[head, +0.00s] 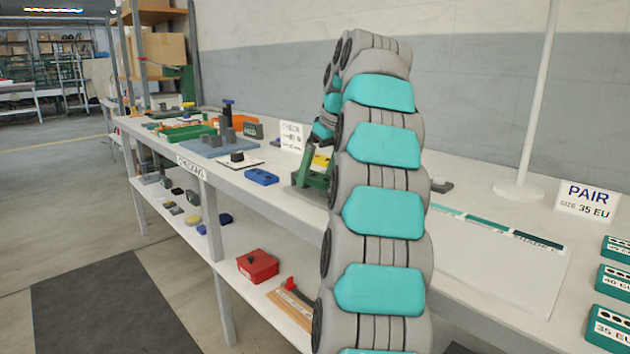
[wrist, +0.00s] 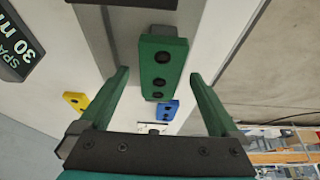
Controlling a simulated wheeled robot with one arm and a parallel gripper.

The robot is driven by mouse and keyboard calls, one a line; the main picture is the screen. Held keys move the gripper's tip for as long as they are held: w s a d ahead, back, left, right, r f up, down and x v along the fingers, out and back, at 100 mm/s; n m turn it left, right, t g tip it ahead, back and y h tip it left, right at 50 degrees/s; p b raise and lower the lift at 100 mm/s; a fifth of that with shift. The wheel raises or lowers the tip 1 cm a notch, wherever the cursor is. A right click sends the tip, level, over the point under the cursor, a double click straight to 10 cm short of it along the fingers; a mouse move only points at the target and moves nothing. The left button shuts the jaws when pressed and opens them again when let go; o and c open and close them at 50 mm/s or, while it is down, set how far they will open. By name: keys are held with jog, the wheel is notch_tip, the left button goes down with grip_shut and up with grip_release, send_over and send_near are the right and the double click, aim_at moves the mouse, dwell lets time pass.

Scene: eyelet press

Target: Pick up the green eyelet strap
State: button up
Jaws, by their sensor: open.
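The green eyelet strap (wrist: 163,68) shows in the wrist view as a green bar with a row of dark holes. It lies between the two fingers of my gripper (wrist: 159,75), with a visible gap on each side. The fingers are green, spread apart and hold nothing. I cannot tell how far the strap is beyond the fingertips.
The wrist view shows a yellow strap (wrist: 76,101), a blue strap (wrist: 168,110) and a dark block marked 30 (wrist: 18,45). A white pole (head: 537,95) stands at right.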

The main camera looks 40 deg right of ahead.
jog(key=shift+f, duration=0.15)
grip_shut()
dwell(0.9)
